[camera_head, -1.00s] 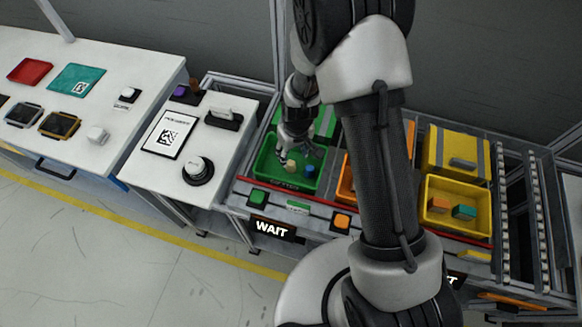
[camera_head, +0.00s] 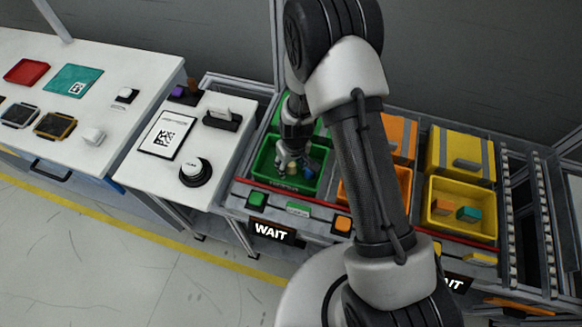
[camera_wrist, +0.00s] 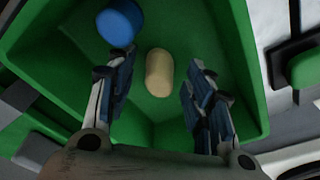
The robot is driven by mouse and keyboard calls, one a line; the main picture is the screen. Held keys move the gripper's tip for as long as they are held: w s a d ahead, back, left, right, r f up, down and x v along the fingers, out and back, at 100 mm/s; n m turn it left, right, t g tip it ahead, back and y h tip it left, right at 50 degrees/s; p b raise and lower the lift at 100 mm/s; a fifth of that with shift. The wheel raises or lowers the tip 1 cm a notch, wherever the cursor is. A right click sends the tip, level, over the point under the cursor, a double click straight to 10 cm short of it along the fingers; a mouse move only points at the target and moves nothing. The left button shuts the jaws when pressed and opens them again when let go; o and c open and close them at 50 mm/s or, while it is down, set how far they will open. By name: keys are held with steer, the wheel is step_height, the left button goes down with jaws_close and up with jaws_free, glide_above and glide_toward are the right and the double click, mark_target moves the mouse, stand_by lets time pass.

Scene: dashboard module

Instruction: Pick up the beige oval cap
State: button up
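The beige oval cap (camera_wrist: 159,73) lies on the floor of the green bin (camera_wrist: 230,60), and in the wrist view it shows just beyond and between my fingertips. My gripper (camera_wrist: 158,82) is open, with one blue-padded finger on each side of the cap's line and a clear gap to it. In the head view my gripper (camera_head: 293,168) reaches down into the green bin (camera_head: 262,180), and the small beige cap (camera_head: 292,168) is partly hidden by it. A blue round piece (camera_wrist: 120,22) lies in the same bin, left of the cap in the wrist view.
The bin's walls rise close around my gripper. An orange bin (camera_head: 402,185) and a yellow bin (camera_head: 432,222) with an orange and a green block stand to the right.

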steer(key=c, duration=0.9)
steer(key=shift+o, duration=0.2)
steer(key=shift+r, duration=0.1)
